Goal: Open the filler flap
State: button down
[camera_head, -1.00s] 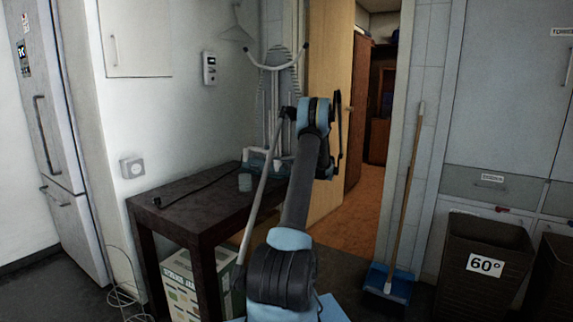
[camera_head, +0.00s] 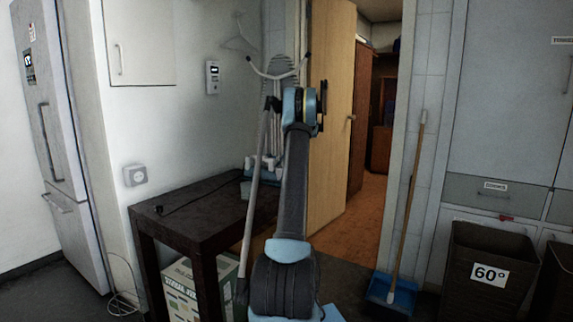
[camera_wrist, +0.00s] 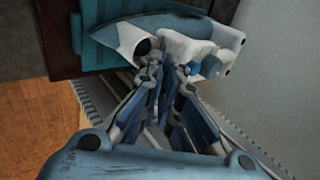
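A white and blue iron (camera_wrist: 190,42) lies in the upper middle of the wrist view, its pointed blue-grey end to the left. It has a dark round opening near its middle and a small blue part on its right side. I cannot make out a separate filler flap or tell whether it is open. My gripper (camera_wrist: 167,72) is at the iron's near side, with its fingers drawn close together and nothing visibly held. I cannot tell whether the tips touch the iron. In the head view my own arm hides the gripper and most of the iron.
A dark table (camera_head: 195,212) stands left of my arm, with a black cable on it and a box (camera_head: 190,285) below. An ironing board (camera_head: 278,75) stands upright behind. A broom (camera_head: 408,200) and a basket (camera_head: 490,270) are to the right. A wooden door (camera_head: 330,110) stands open.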

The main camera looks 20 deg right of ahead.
jog(key=w+a+g+h, duration=0.1)
jog(key=w+r+g+h, duration=0.1)
jog(key=g, duration=0.1)
jog(key=shift+a+r, duration=0.2)
jog(key=shift+a, duration=0.15)
jog(key=shift+w+a+r+g+h, duration=0.1)
jog(key=shift+w+a+g+h, duration=0.3)
jog(key=shift+g+h, duration=0.25)
jog(key=shift+w+a+r+g+h, duration=0.1)
jog(key=shift+w+a+g+h, duration=0.15)
jog(key=shift+w+g+h, duration=0.35)
jog(key=shift+a+g, duration=0.1)
jog(key=shift+g, duration=0.15)
